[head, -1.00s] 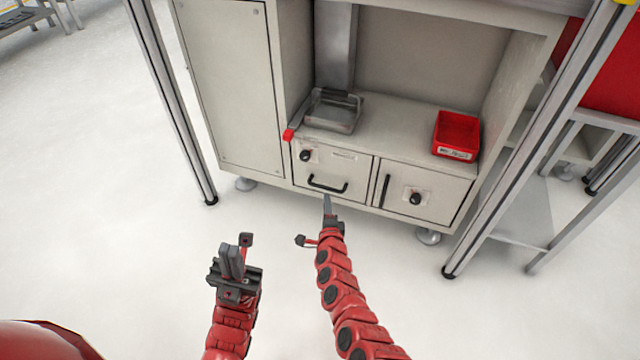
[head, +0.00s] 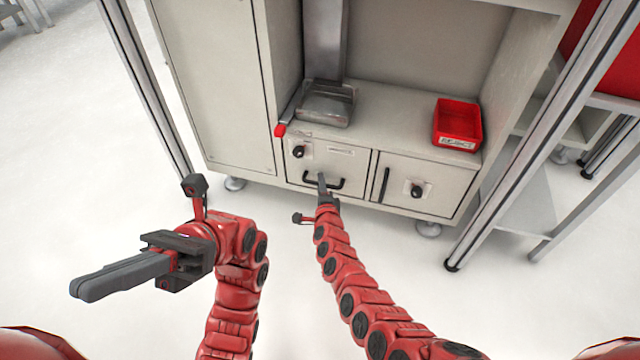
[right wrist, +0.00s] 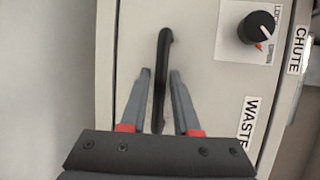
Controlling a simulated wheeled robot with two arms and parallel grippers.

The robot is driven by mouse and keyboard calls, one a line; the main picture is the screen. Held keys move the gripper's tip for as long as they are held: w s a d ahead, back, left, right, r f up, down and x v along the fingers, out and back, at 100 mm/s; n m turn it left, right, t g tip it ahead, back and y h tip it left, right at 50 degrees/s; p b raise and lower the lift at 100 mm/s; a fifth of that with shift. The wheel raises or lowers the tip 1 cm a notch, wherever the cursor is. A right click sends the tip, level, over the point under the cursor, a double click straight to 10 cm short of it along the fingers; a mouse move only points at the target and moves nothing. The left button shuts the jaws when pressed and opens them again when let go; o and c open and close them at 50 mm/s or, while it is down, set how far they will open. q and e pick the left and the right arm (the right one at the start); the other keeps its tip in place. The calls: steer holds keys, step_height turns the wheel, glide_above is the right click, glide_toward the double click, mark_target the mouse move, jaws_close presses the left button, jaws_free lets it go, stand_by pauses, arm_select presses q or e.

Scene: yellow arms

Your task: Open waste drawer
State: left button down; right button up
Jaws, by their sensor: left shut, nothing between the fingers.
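The waste drawer (head: 318,160) is the left one of two fronts low in the grey cabinet and sits flush. It has a black bar handle (head: 345,184) and a black knob (head: 298,152). In the right wrist view the knob (right wrist: 260,26) is on a lock/open plate beside a "WASTE" label (right wrist: 248,120). My right gripper (head: 321,178) is at the handle. In the right wrist view its open fingers (right wrist: 160,78) stand either side of the handle (right wrist: 163,50), with gaps showing. My left gripper (head: 80,291) is shut and empty, away from the cabinet at lower left.
A second front (head: 425,185) with its own handle and knob is to the right. Metal posts (head: 545,130) flank the cabinet. The floor in front is clear.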

jaws_close()
stand_by(1.3)
